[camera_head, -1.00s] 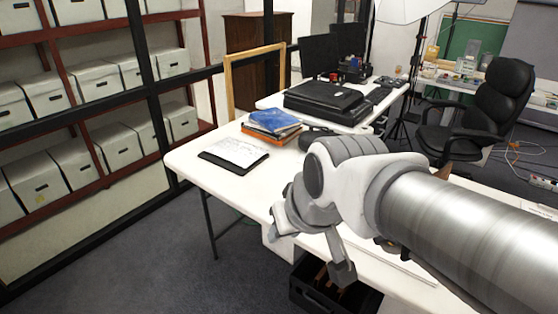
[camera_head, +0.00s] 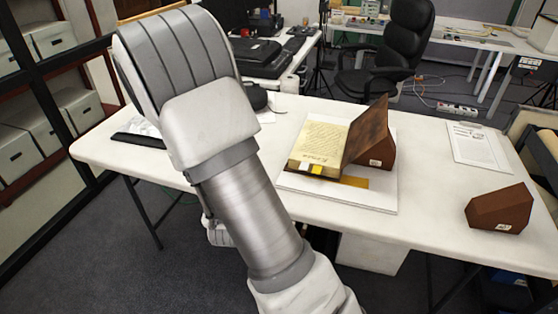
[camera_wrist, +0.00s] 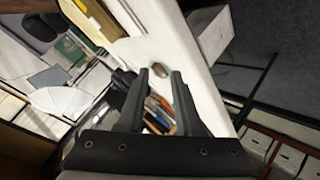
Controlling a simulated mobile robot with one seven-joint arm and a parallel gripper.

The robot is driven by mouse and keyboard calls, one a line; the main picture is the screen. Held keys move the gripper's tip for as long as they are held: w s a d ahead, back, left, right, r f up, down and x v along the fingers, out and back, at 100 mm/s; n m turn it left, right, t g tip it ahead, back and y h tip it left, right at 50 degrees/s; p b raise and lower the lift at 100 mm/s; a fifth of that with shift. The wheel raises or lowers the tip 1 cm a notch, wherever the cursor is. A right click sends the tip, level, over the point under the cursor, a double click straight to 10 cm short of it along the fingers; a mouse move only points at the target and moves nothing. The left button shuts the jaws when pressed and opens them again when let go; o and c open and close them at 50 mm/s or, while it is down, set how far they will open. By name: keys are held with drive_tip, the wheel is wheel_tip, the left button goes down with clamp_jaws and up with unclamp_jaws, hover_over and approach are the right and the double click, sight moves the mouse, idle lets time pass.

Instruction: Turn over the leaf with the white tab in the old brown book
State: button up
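The old brown book (camera_head: 324,140) lies open on a white board on the table in the head view. Its left side shows a yellowed written page. Its brown cover (camera_head: 371,130) stands tilted up at the right against a brown wedge (camera_head: 385,153). A white tab (camera_head: 304,168) and a yellow tab (camera_head: 317,170) show at the page's near edge. My gripper (camera_wrist: 160,75) is open in the wrist view, with nothing between its two dark fingertips. In the head view my arm stands left of the book and my fingers cannot be made out.
The white board (camera_head: 388,200) lies on the white table (camera_head: 430,222). A second brown wedge (camera_head: 500,208) and a clipboard with a sheet (camera_head: 478,146) are to the right. A dark tablet-like item (camera_head: 135,140) is partly hidden behind my arm. A black chair (camera_head: 395,50) stands behind the table.

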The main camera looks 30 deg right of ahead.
drive_tip(key=s+d+f+n+t+h+b, duration=0.3)
drive_tip(key=s+d+f+n+h, duration=0.1)
drive_tip(key=s+d+n+h, duration=0.25)
drive_tip(key=shift+h, duration=0.25)
drive_tip(key=b+x, duration=0.1)
drive_tip(key=x, duration=1.7)
drive_tip(key=shift+w+d+f, duration=0.15)
drive_tip(key=shift+w, duration=0.1)
clamp_jaws()
idle(0.3)
